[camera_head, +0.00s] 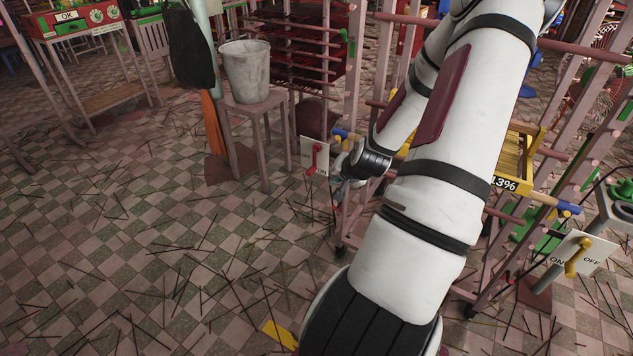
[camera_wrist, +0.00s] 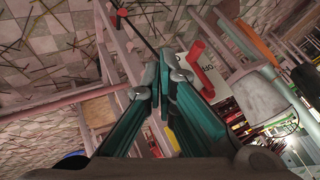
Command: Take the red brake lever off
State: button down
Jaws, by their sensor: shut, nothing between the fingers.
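The red brake lever (camera_head: 315,156) stands on a small white plate (camera_head: 318,172) by the frame of a pink rack, left of my wrist in the head view. In the wrist view, the red lever (camera_wrist: 201,70) shows just right of my fingertips, with dark lettering on its white plate (camera_wrist: 212,66). My gripper (camera_head: 343,187) is small and partly hidden by my wrist in the head view. In the wrist view my gripper (camera_wrist: 163,82) is shut and empty, its teal fingers together. The fingers appear beside the lever, not around it; I cannot tell their depth gap.
A yellow lever (camera_head: 578,257) on an ON/OFF plate stands at the right. A grey bucket (camera_head: 246,72) sits on a stool (camera_head: 254,106) behind the red lever. Pink rack posts (camera_head: 354,75) stand close to my arm. Thin sticks litter the checkered floor (camera_head: 150,240).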

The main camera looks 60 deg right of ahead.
jog(key=w+d+f+b, duration=0.3)
jog(key=w+f+b, duration=0.2)
jog(key=w, duration=0.4)
jog(key=shift+d+f, duration=0.15)
jog(key=shift+f, duration=0.75)
jog(key=shift+w, duration=0.1)
